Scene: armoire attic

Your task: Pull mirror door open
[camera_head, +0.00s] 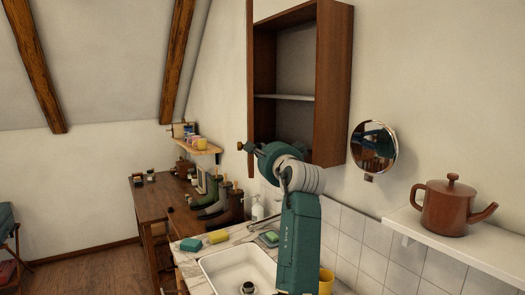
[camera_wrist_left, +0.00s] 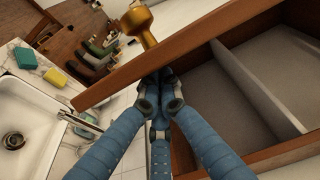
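The mirror door (camera_head: 250,80) stands open on the wooden wall cabinet (camera_head: 334,85), seen nearly edge-on in the head view. Its brass knob (camera_head: 241,146) is at the lower end and also shows in the left wrist view (camera_wrist_left: 143,24). The mirror face is not visible. My left gripper (camera_head: 258,153) is at the lower part of the door, on the side toward the cabinet's inside. In the left wrist view its blue fingers (camera_wrist_left: 160,85) come together at the door's edge (camera_wrist_left: 120,85), with nothing seen between them. Contact with the door is unclear. My right gripper is not in view.
Below is a white sink (camera_head: 235,272) with a tap (camera_wrist_left: 80,120), sponges and a soap bottle. At right, a round mirror (camera_head: 374,147) hangs on the wall and a teapot (camera_head: 452,205) stands on a white shelf (camera_head: 455,248). The open cabinet has an inner shelf (camera_head: 285,97).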

